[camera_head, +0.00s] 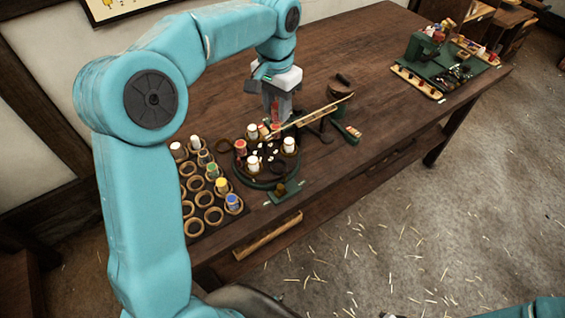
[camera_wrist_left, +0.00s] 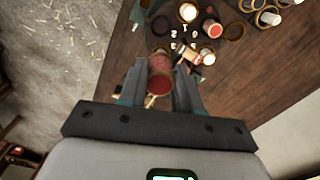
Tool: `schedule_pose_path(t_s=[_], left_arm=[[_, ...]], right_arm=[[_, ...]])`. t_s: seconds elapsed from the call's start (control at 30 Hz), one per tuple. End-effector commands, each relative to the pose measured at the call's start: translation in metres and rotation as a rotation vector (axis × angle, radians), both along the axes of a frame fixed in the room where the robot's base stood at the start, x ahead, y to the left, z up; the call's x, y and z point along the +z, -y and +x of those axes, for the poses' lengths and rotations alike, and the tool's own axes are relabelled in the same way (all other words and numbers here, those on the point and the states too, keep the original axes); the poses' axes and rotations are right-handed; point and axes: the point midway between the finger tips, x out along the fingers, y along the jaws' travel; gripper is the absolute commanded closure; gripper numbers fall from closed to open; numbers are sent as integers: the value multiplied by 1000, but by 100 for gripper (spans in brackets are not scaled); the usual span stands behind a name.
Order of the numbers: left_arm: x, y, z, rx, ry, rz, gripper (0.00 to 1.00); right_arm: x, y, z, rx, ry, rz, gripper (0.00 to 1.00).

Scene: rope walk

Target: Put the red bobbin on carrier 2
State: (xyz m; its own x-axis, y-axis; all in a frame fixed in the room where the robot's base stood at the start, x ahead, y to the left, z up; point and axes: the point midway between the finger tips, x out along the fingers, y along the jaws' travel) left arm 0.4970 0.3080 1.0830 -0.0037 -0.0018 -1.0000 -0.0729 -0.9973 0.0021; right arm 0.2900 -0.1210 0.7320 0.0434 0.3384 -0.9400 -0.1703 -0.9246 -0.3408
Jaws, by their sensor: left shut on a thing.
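The red bobbin (camera_wrist_left: 159,82) is between the fingers of my left gripper (camera_wrist_left: 160,75), which is shut on it. In the head view, my left gripper (camera_head: 276,104) points down with the bobbin over the far side of the round braiding plate (camera_head: 262,180). The plate carries several bobbins, among them white ones (camera_head: 289,145) and a red-topped one (camera_head: 240,147). Numbers show on the plate in the left wrist view, but I cannot tell for sure which carrier is number 2. The gap below the held bobbin is hard to judge. My right gripper is out of view.
A rack of wooden rings (camera_head: 214,215) with white, green, yellow and blue bobbins stands left of the plate. A slanted wooden stick (camera_head: 318,112) lies close right of my gripper. A green machine (camera_head: 430,60) stands at the far right. The table middle is clear.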

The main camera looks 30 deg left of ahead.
Motion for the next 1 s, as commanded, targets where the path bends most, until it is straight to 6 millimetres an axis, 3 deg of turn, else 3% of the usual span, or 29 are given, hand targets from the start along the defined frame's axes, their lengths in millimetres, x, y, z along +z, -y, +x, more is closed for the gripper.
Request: schedule_pose_path(t_s=[0.3,0.43,0.83,1.0], left_arm=[[-93,-1,-4,-1,-8,-1,96],[-124,0,-3,-2,-5,-1,96],[-177,2,-1,-2,-5,-1,96],[-189,2,0,-2,-1,0,96]], right_arm=[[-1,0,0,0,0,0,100],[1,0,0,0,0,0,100],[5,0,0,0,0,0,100],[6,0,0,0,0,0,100]])
